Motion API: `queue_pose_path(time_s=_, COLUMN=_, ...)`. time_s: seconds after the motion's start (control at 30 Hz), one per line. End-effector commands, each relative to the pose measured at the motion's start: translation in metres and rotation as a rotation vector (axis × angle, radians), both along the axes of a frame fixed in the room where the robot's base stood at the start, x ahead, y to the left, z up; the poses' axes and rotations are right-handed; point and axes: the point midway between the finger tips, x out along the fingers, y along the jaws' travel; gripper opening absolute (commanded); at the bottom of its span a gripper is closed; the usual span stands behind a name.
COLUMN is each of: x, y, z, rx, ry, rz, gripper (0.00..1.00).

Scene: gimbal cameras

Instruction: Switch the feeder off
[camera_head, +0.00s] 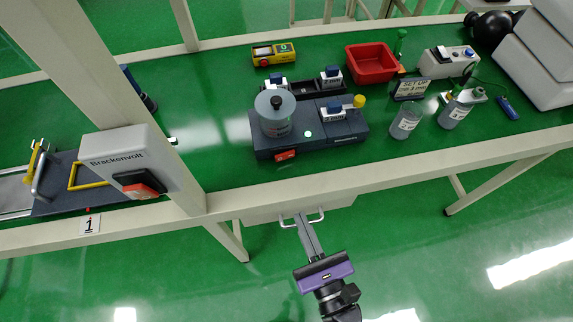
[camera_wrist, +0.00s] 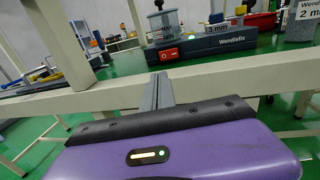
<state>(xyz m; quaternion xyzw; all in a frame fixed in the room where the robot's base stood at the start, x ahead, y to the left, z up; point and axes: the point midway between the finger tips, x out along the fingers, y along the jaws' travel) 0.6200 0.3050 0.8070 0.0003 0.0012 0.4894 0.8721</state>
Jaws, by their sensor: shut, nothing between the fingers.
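A long dark machine, seemingly the feeder (camera_head: 345,137), stands near the table's front edge with a clear round hopper (camera_head: 275,118) and a lit green lamp (camera_head: 308,134). In the wrist view the feeder (camera_wrist: 215,42) bears the name Wendlefix. A red switch (camera_head: 285,155) sits low on its front face, left of the middle; the wrist view shows this red switch (camera_wrist: 168,54) too. I cannot tell its position. My gripper (camera_head: 303,222) is shut and empty, in front of the table's edge and apart from the switch. The wrist view shows its fingers (camera_wrist: 158,90) together.
A Brackenvolt box (camera_head: 120,150) with a red-and-black switch (camera_head: 140,184) hangs on the post left of the feeder. A beige rail (camera_head: 380,172) runs along the table front. A red bin (camera_head: 371,62), bottles (camera_head: 406,121) and a yellow device (camera_head: 273,54) stand around the feeder.

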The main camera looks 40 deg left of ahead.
Motion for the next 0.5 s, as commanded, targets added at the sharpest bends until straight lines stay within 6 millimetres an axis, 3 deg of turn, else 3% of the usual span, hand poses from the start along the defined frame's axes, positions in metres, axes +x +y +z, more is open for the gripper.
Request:
queue_pose_path(time_s=0.37, x=0.001, y=0.001, z=0.001, rx=0.000, ry=-0.004, rz=-0.001, gripper=0.00)
queue_pose_path(time_s=0.5, x=0.008, y=0.012, z=0.002, rx=0.002, ry=-0.005, rz=0.000, gripper=0.00)
